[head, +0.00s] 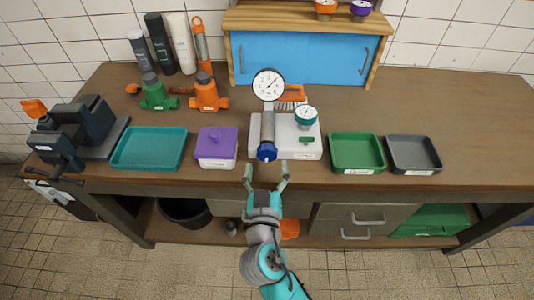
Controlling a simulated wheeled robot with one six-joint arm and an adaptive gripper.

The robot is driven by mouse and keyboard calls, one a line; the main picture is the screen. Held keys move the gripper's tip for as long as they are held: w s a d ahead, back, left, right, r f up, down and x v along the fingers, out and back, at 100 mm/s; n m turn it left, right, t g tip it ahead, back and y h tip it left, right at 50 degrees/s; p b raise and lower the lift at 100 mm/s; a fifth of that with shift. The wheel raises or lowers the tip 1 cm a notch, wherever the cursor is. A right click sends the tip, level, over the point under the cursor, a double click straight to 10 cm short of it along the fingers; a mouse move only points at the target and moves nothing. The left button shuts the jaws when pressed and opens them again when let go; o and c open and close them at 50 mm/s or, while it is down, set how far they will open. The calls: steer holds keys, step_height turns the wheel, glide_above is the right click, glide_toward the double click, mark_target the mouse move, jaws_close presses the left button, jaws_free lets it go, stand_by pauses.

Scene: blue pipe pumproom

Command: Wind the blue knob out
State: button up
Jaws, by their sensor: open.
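The blue knob (267,152) sits at the near end of a grey cylinder on a pale base plate (300,149) on the workbench. A large white dial gauge (268,85) stands at the cylinder's far end. A smaller teal gauge (305,116) and a small green handle (306,140) are on the right of the same plate. My gripper (266,172) is open, at the bench's front edge, just in front of the knob. Its two fingers point toward the knob, one to each side, and look apart from it. The knob's lower side is hidden.
A purple lidded box (216,148) and teal tray (150,149) stand left of the plate, with a dark vise (85,130) beyond. A green tray (356,153) and grey tray (413,155) stand right. Green (156,95) and orange (208,96) valves stand behind. The far right bench is clear.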

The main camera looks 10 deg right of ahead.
mark_target(267, 157)
steer(key=shift+w+d, duration=0.25)
steer(key=shift+w, duration=0.95)
steer(key=shift+w+d, duration=0.2)
steer(key=shift+w, duration=1)
steer(key=c, duration=1.2)
